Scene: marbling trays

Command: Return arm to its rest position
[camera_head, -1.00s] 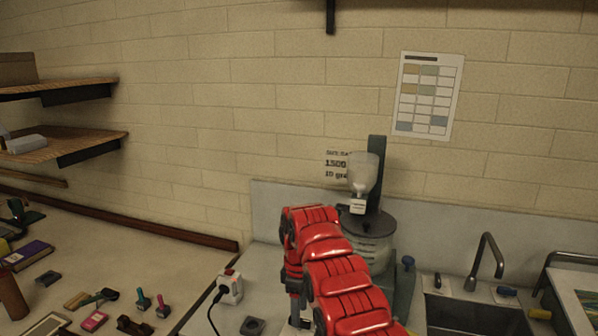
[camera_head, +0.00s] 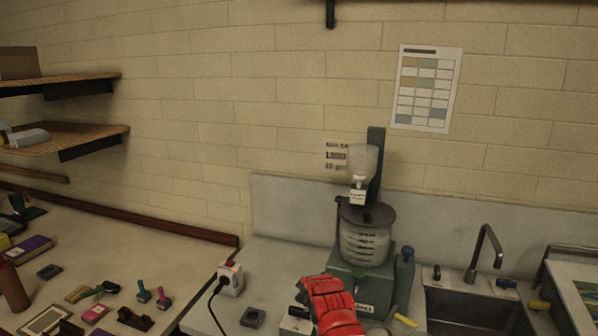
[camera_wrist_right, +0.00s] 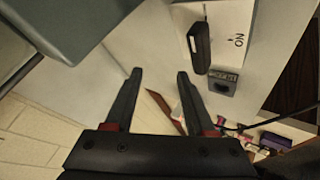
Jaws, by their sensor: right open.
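My right arm (camera_head: 332,308), red, shows at the bottom middle of the head view, in front of the green machine. Its gripper is not clearly visible there. In the right wrist view, my right gripper (camera_wrist_right: 159,76) has its two black fingers apart with nothing between them. A white panel with a black switch and "ON" lettering (camera_wrist_right: 232,35) lies beyond the fingertips, to the right. My left gripper does not show in either view.
The machine (camera_head: 365,238) with a clear jar and funnel stands by the wall. A socket box with cable (camera_head: 230,280) and a small dark block (camera_head: 253,317) are on the left. The sink (camera_head: 475,311) is on the right. Small tools lie on the left bench.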

